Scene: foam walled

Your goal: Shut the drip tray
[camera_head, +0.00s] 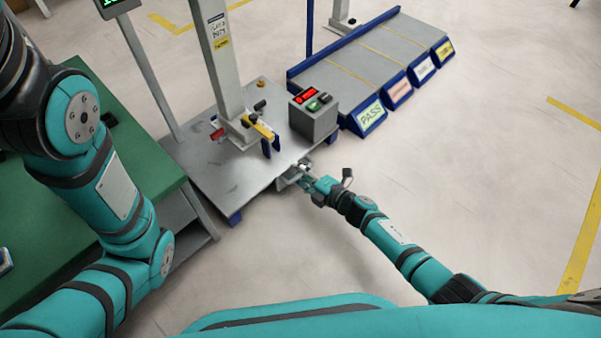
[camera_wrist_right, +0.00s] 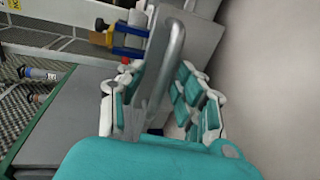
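The drip tray (camera_head: 286,181) is a small grey part that sticks out from the front edge of the metal bench, below the red-lit box. In the right wrist view, a grey bar handle (camera_wrist_right: 174,62) stands on it. My right gripper (camera_head: 308,181) is at the tray's outer end. In the right wrist view, its teal fingers (camera_wrist_right: 165,100) are spread apart with the handle's lower part between them. I cannot tell whether either finger touches it. The fingers hide part of the tray. My left arm is at the left, and its gripper is out of view.
The metal bench (camera_head: 210,172) carries a column (camera_head: 220,60) and a grey control box (camera_head: 315,118) with a red display. A green-topped table (camera_head: 130,165) stands at left. A sloped rack (camera_head: 370,65) with labelled bins is at the back right. The floor at right is clear.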

